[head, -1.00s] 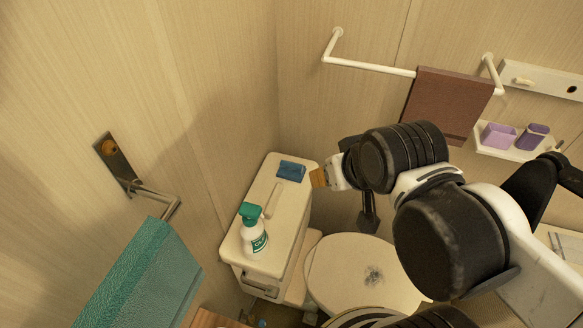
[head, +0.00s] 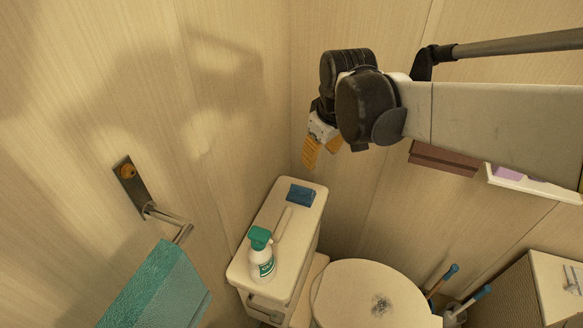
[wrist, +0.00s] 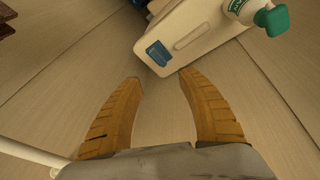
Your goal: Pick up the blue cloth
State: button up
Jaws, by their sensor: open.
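The blue cloth (head: 300,195) lies folded on the far end of the white toilet tank lid (head: 262,228). It also shows in the wrist view (wrist: 158,53), near the end of the tank lid, beyond my fingertips. My gripper (head: 322,150) is open and empty, with orange fingers pointing down. It is above the tank, apart from the cloth. In the wrist view my gripper's two fingers (wrist: 160,78) are spread, with bare wall between them and the cloth a little above the gap.
A spray bottle with a green top (head: 261,255) stands on the tank's near end. The toilet lid (head: 365,295) is beside the tank. Wood-grain walls meet behind the tank. A teal towel (head: 160,290) hangs at left. A white cabinet (head: 555,290) stands at right.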

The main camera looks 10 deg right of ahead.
jog(key=w+f+n+g, duration=0.2)
jog(key=w+f+n, duration=0.1)
jog(key=w+f, duration=0.6)
jog(key=n+g, duration=0.2)
jog(key=n, duration=0.1)
send_over(302, 187)
notch_tip(302, 187, down, 7)
jog(key=f, duration=0.4)
jog(key=f+b, duration=0.1)
jog(key=f, duration=0.1)
jog(key=shift+w+d, duration=0.1)
jog(key=shift+d, duration=0.25)
jog(key=f, duration=0.1)
jog(key=f+b, duration=0.1)
jog(key=f, duration=0.1)
jog(key=a+f+b, duration=0.1)
jog(key=f, duration=0.1)
jog(key=shift+f, duration=0.1)
jog(key=shift+c, duration=0.5)
grip_shut()
